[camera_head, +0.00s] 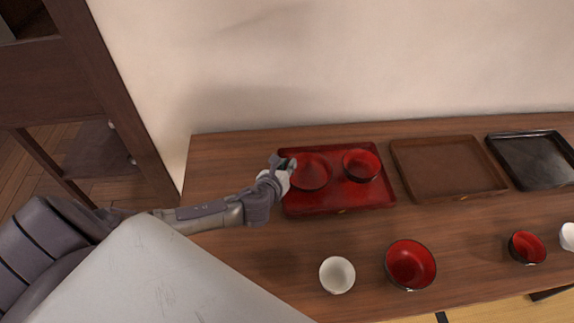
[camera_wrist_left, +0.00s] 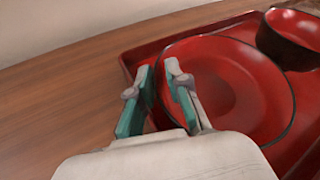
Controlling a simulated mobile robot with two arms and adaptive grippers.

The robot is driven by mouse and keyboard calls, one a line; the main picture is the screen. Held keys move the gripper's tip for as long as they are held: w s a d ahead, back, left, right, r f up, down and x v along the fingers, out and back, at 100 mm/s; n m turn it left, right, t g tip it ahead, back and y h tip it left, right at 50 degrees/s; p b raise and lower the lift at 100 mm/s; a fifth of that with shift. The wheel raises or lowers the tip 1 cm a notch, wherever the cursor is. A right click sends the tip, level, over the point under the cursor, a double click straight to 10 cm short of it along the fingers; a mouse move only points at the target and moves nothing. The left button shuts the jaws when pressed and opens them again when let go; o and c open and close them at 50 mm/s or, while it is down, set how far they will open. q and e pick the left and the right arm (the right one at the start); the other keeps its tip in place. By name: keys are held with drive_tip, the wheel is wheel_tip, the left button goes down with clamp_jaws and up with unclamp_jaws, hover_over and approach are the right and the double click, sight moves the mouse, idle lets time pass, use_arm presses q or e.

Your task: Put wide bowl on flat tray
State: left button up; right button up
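A wide, shallow red bowl with a dark rim (camera_head: 311,174) sits at the left side of a red tray (camera_head: 340,202). It also shows in the left wrist view (camera_wrist_left: 228,90), where the red tray (camera_wrist_left: 133,59) lies beneath it. My left gripper (camera_head: 285,163) is at the bowl's left rim. In the wrist view the left gripper (camera_wrist_left: 160,88) has its fingers apart, one outside the rim and one over the bowl's inside. Whether the fingers touch the rim is unclear. A brown tray (camera_head: 448,168) and a black tray (camera_head: 535,160) lie to the right. My right gripper is not seen.
A smaller red bowl (camera_head: 361,165) sits beside the wide bowl on the red tray. A white cup (camera_head: 337,275), a deep red bowl (camera_head: 410,264) and a small red bowl (camera_head: 526,247) stand along the table's front. The wall is behind; the brown and black trays are empty.

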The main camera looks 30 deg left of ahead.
use_arm(q)
drive_tip(key=shift+s, duration=0.1)
drive_tip(key=v, duration=1.2)
idle(0.4)
